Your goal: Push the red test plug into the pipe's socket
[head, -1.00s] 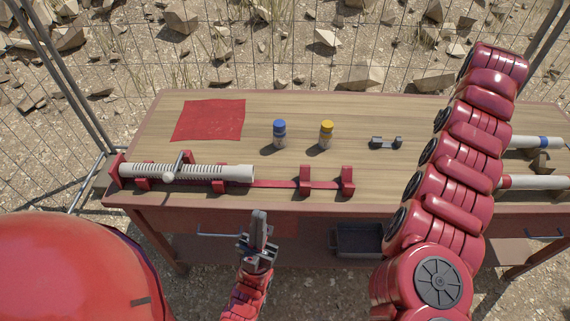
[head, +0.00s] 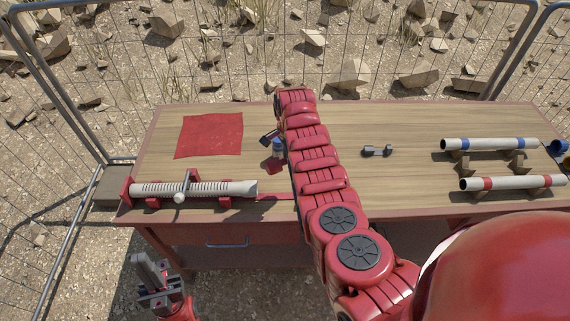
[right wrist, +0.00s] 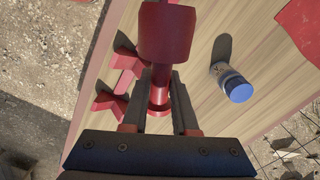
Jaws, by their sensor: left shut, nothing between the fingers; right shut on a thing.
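The white pipe (head: 205,188) lies in a red cradle (head: 130,192) at the table's left front, under a grey clamp (head: 183,186). Its wider, open end points right. My right gripper (head: 268,138) is above the table, right of and beyond that end. It is shut on the red plug (head: 275,165), which is apart from the pipe. The right wrist view shows the plug (right wrist: 165,38) between the fingers (right wrist: 159,90), above the red cradle supports (right wrist: 112,104). My left gripper (head: 146,272) is shut and empty, low in front of the table.
A blue-capped bottle (head: 278,147) stands close to my right gripper; it also shows in the right wrist view (right wrist: 237,86). A grey fitting (head: 376,151), a blue-banded pipe (head: 490,144) and a red-banded pipe (head: 512,183) lie to the right. A red cloth (head: 209,135) lies at the back left.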

